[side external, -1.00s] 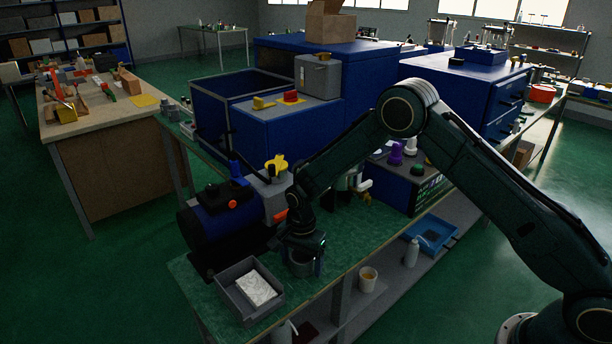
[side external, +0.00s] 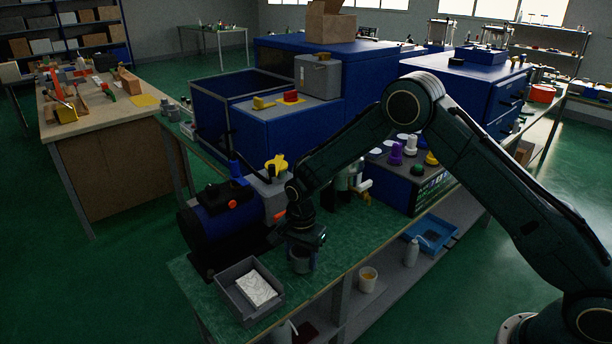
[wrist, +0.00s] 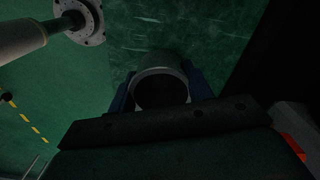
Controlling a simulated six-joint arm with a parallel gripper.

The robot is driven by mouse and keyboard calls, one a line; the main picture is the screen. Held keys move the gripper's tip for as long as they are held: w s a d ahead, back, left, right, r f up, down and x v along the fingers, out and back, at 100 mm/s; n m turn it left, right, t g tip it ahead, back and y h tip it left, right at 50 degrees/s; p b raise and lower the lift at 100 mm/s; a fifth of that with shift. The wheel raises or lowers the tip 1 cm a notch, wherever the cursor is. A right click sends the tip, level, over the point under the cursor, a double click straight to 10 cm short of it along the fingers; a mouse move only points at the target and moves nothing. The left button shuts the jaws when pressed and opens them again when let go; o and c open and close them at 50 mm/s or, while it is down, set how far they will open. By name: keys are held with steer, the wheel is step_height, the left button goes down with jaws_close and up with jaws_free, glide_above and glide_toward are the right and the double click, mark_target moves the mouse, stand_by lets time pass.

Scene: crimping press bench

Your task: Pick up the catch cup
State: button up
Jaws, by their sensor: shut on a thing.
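The catch cup (side external: 299,262) is a grey round cup at the front of the green bench top, to the right of the grey tray. My gripper (side external: 303,254) points down over it and is shut on it, one finger on each side. In the wrist view the cup (wrist: 161,84) shows its round rim and dark inside, between the two blue fingers of my gripper (wrist: 161,92). The cup looks upright. I cannot tell whether its base is clear of the bench.
A grey tray (side external: 233,303) with a white block (side external: 256,288) stands left of the cup. A blue motor-like machine (side external: 222,222) stands behind the tray. The bench's front edge runs close by the cup. A lower shelf holds a white cup (side external: 367,280) and a bottle (side external: 411,253).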

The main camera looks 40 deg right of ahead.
step_height(320, 180, up, 18)
steer(key=shift+r, duration=0.2)
stand_by(0.9)
